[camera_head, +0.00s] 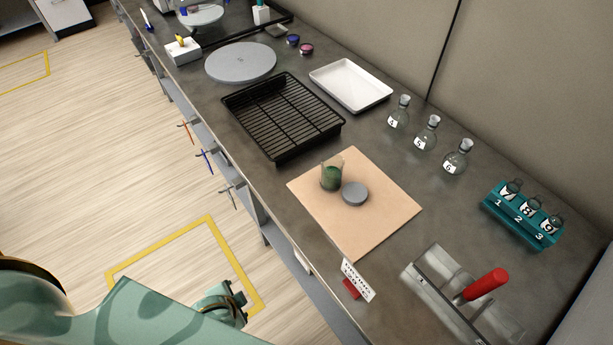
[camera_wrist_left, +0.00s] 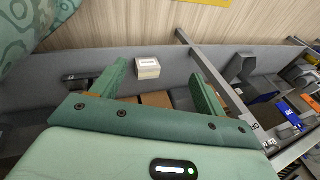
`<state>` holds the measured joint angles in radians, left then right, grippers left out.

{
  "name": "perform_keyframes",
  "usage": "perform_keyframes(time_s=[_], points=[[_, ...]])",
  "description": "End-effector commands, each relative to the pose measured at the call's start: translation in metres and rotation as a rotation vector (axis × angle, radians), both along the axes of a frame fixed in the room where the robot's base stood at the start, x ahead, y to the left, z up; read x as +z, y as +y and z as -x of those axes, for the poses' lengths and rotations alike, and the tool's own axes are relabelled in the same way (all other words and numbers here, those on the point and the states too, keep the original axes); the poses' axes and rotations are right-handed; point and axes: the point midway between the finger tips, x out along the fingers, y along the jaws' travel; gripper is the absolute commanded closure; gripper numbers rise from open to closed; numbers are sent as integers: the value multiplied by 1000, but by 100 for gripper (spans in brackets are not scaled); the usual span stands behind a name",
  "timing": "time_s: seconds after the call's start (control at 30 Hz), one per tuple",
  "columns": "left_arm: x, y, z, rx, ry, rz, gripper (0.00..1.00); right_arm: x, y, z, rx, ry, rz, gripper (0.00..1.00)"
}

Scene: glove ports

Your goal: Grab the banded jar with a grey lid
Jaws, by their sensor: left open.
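No jar with clear bands shows in the head view. A low round grey piece (camera_head: 355,194) lies on the peach mat (camera_head: 370,232), close to a glass beaker with green contents (camera_head: 331,177); I cannot tell whether it is a jar's lid. Two small round pots, one blue (camera_head: 293,40) and one pink (camera_head: 306,49), stand at the back of the bench. My left gripper (camera_head: 238,301) is low over the floor, left of the bench and away from these things. In the left wrist view it is open and empty (camera_wrist_left: 157,82). My right gripper is out of view.
The bench holds a black rack tray (camera_head: 283,115), a white tray (camera_head: 350,84), a grey disc (camera_head: 241,62), several flasks (camera_head: 425,133), a teal vial rack (camera_head: 522,215) and a red-handled tool (camera_head: 485,284). A wall runs behind. The wrist view shows a small white box (camera_wrist_left: 148,68).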

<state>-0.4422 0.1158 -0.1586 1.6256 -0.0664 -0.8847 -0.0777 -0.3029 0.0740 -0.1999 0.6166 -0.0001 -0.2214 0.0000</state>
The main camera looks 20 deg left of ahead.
Motion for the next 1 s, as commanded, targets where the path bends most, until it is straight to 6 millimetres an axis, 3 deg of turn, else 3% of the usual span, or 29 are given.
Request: perform_keyframes(time_s=[0.03, 0.13, 0.27, 0.4, 0.5, 0.6, 0.73, 0.87, 1.0], points=[[8, 4, -13, -27, -29, -35, 27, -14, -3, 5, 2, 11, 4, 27], [46, 16, -50, -145, -134, -157, 27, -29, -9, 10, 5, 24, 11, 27], [114, 28, -117, -506, -375, -491, 27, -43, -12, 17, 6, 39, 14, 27], [179, 11, -166, -920, -593, -909, 27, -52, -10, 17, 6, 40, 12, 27], [214, -15, -183, -1200, -711, -1232, 27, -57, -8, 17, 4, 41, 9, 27], [237, -43, -187, -1444, -796, -1550, 27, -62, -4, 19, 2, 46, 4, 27], [249, -70, -183, -1649, -857, -1851, 27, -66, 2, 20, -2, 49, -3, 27], [255, -84, -191, -1713, -876, -1968, 27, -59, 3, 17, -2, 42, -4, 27], [259, -99, -219, -1714, -876, -1977, 27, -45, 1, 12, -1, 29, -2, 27]])
